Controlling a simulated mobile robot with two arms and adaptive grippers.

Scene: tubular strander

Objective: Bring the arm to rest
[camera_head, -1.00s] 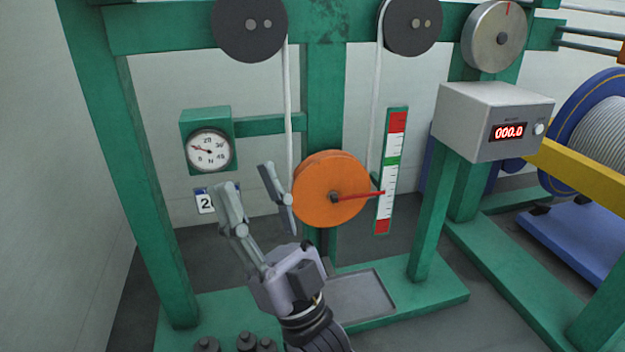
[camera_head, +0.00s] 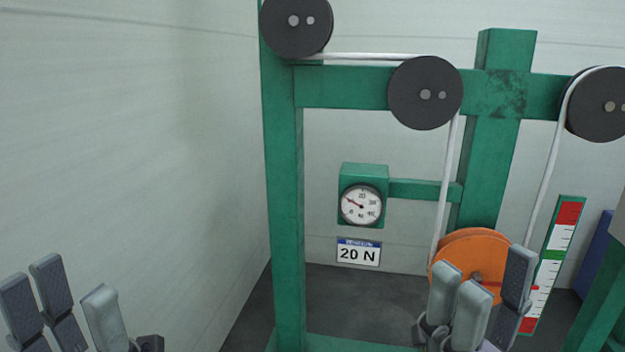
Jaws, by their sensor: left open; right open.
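My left gripper (camera_head: 65,290) shows at the bottom left corner, grey fingers pointing up and spread apart, with nothing between them. My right gripper (camera_head: 485,285) shows at the lower right, fingers up and apart, empty. In the picture it overlaps the lower part of the orange pulley (camera_head: 470,247); I cannot tell how far apart they are in depth. Both wrists and arms are mostly cut off by the bottom edge.
A green frame (camera_head: 285,210) carries dark pulleys (camera_head: 425,92) with a white strand (camera_head: 448,170). A dial gauge (camera_head: 361,206) hangs above a "20 N" sign (camera_head: 358,253). A red, white and green scale (camera_head: 553,255) stands at right. The left wall side is clear.

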